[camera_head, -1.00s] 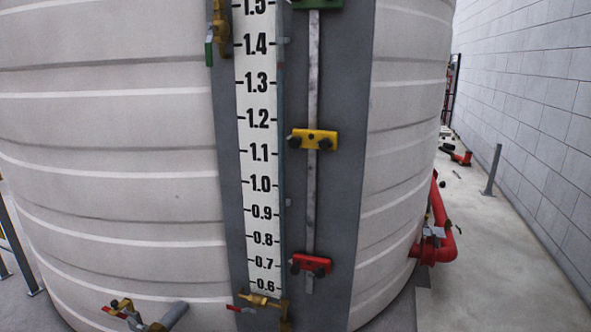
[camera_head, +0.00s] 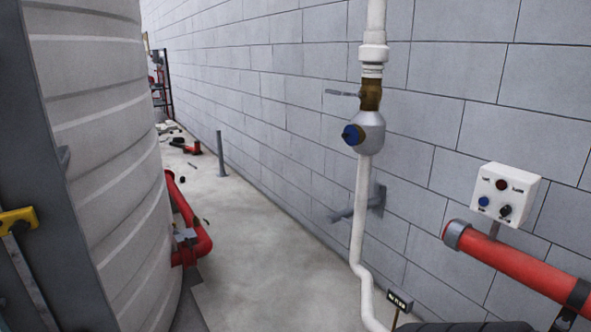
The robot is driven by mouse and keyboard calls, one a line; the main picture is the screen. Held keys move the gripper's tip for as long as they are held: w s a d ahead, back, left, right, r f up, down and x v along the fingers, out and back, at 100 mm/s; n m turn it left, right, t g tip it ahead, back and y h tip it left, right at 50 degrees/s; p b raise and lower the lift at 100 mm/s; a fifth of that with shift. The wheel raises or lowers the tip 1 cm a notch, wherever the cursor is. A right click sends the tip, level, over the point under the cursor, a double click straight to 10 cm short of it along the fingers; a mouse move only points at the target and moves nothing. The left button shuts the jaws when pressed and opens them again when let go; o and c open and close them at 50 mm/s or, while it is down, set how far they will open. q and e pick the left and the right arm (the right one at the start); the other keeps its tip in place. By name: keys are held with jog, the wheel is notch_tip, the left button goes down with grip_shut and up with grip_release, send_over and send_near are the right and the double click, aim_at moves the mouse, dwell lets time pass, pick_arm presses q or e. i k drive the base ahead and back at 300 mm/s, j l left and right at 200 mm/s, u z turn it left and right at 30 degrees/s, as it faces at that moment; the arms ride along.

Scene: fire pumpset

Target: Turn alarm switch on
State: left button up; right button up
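A small white control box (camera_head: 507,193) stands at the right, just above a thick red pipe and in front of the grey block wall. Its face carries a dark red round part (camera_head: 501,185), a blue round part (camera_head: 483,201) and a black knob-like switch (camera_head: 505,210). The labels are too small to read, so I cannot tell whether this is the alarm switch or how it is set. Neither of my grippers shows in the head view.
A red pipe (camera_head: 520,272) runs below the box. A white vertical pipe (camera_head: 361,215) with a blue-capped valve (camera_head: 353,134) stands along the wall. A large ribbed tank (camera_head: 100,150) fills the left. The concrete floor (camera_head: 270,270) between is mostly clear, with a grey post (camera_head: 221,153) farther back.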

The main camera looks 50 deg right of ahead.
aim_at(506, 211)
jog(key=z, duration=2.85)
